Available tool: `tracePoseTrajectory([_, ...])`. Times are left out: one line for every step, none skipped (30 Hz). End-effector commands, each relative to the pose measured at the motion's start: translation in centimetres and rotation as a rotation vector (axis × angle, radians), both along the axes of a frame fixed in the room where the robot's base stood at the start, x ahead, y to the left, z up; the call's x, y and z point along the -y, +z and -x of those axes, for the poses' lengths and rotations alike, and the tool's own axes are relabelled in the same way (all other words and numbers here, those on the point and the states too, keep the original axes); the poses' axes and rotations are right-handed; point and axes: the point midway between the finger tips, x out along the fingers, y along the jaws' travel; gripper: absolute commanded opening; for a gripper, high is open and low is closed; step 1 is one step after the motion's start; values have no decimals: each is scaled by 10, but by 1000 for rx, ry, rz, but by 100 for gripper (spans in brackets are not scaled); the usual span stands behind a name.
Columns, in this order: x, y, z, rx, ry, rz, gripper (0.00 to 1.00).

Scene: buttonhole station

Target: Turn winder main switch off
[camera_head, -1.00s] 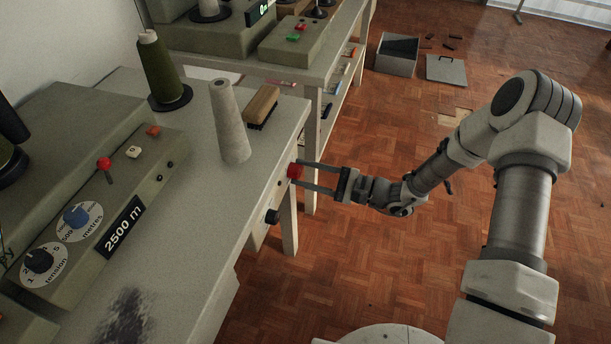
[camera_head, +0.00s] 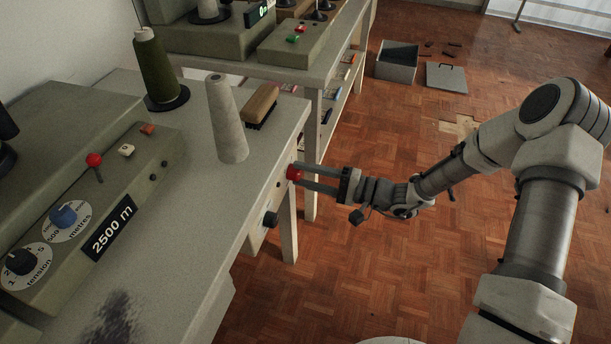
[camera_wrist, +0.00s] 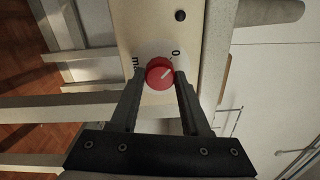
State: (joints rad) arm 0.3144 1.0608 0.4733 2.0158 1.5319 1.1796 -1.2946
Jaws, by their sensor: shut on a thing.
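The winder main switch is a red round knob (camera_head: 294,172) on the end panel of the near table. In the wrist view the red knob (camera_wrist: 159,73) sits on a pale dial plate marked "0", with other lettering partly covered. Its white pointer line slants up and right in that view, roughly toward the "0" side. My gripper (camera_head: 300,175) reaches in from the right and is shut on the knob. In the wrist view, my gripper's fingertips (camera_wrist: 160,82) are on either side of the knob.
A black knob (camera_head: 270,219) sits on the same panel, nearer. The winder (camera_head: 90,205) is at left.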

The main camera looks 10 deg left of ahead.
Motion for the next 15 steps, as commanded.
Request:
tracePoseTrajectory([1, -1, -1, 6, -3, 2, 0])
tracePoseTrajectory([1, -1, -1, 8, -3, 2, 0])
tracePoseTrajectory([1, -1, -1, 11, -3, 2, 0])
tracePoseTrajectory([1, -1, -1, 12, -3, 3, 0])
tracePoseTrajectory([1, -1, -1, 12, -3, 3, 0])
tracePoseTrajectory([1, -1, -1, 13, -3, 3, 0])
tracePoseTrajectory([1, 0, -1, 13, -3, 3, 0])
tracePoseTrajectory([1, -1, -1, 13, -3, 3, 0])
tracePoseTrajectory([1, 0, -1, 13, -3, 3, 0])
tracePoseTrajectory([1, 0, -1, 13, -3, 3, 0])
tracePoseTrajectory([1, 0, -1, 13, -3, 3, 0])
tracePoseTrajectory([1, 0, -1, 13, -3, 3, 0])
tracePoseTrajectory([1, 0, -1, 13, -3, 3, 0])
tracePoseTrajectory([1, 0, -1, 13, -3, 3, 0])
tracePoseTrajectory([1, 0, -1, 12, -3, 2, 54])
